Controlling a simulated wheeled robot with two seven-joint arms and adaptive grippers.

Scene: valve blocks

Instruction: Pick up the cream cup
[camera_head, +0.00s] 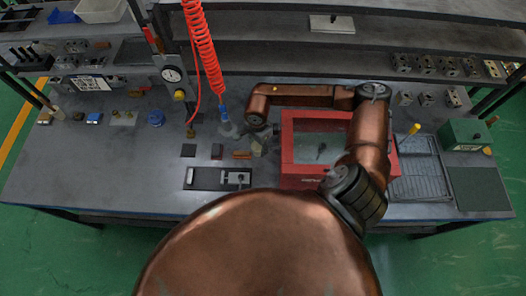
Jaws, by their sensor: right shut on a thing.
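The cream cup (257,149) is a small pale piece near the middle of the workbench, right of the hanging red coiled hose. My right gripper (259,138) is at its top and shut on it. The gripper and wrist hide part of the cup. I cannot tell whether its base touches the bench. My left gripper is not in view.
A red-framed box (300,180) stands just right of the cup, partly behind my right arm. The red hose (203,50) hangs to the left. A black plate with a metal fixture (234,179) lies in front. Valve blocks (426,64) line the back shelf.

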